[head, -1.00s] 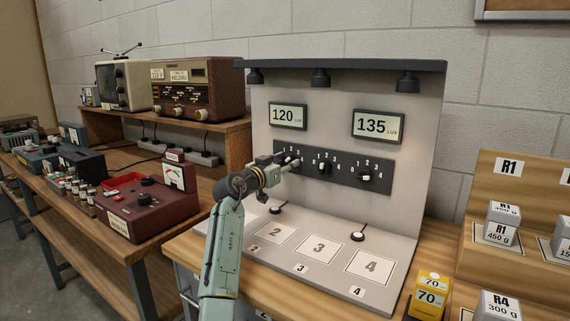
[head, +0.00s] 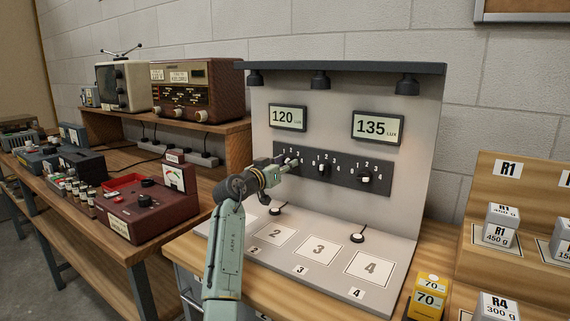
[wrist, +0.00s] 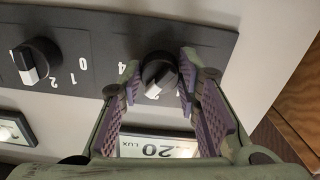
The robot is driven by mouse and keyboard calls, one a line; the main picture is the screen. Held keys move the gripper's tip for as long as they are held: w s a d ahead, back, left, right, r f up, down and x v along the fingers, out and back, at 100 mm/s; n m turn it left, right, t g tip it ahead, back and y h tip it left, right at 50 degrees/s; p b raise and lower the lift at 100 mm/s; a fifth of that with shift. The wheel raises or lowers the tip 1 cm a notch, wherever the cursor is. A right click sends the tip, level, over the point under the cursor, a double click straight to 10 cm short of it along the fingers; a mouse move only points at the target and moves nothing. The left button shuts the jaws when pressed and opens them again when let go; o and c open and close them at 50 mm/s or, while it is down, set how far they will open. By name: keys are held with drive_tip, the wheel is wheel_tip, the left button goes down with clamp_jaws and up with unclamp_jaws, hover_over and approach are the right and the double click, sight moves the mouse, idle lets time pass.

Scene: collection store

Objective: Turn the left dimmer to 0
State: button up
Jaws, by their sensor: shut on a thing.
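The left dimmer (head: 291,160) is a round black knob with a white mark, on the dark strip (head: 333,172) of the grey booth. In the wrist view the left dimmer (wrist: 158,76) sits between the two purple-padded fingers of my gripper (wrist: 175,85), which is shut on it. The picture there is upside down, and the fingers hide part of the scale; the exact setting is hard to read. In the head view my gripper (head: 288,165) reaches the knob from the left front. The display (head: 288,117) above the left dimmer reads 120 LUX.
The middle dimmer (head: 324,170) and right dimmer (head: 365,177) are on the same strip. The right display (head: 377,127) reads 135 LUX. Below is the booth floor with numbered squares and small sensors (head: 357,237). A yellow block (head: 428,297) stands at the right.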

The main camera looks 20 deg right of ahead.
drive_tip(key=n+p, duration=0.7)
drive_tip(key=n, duration=1.5)
drive_tip(key=shift+r+n, duration=0.1)
drive_tip(key=shift+n, duration=0.2)
idle(0.4)
drive_tip(key=o, duration=1.2)
drive_tip(key=v, duration=1.2)
drive_tip(key=shift+s, duration=0.1)
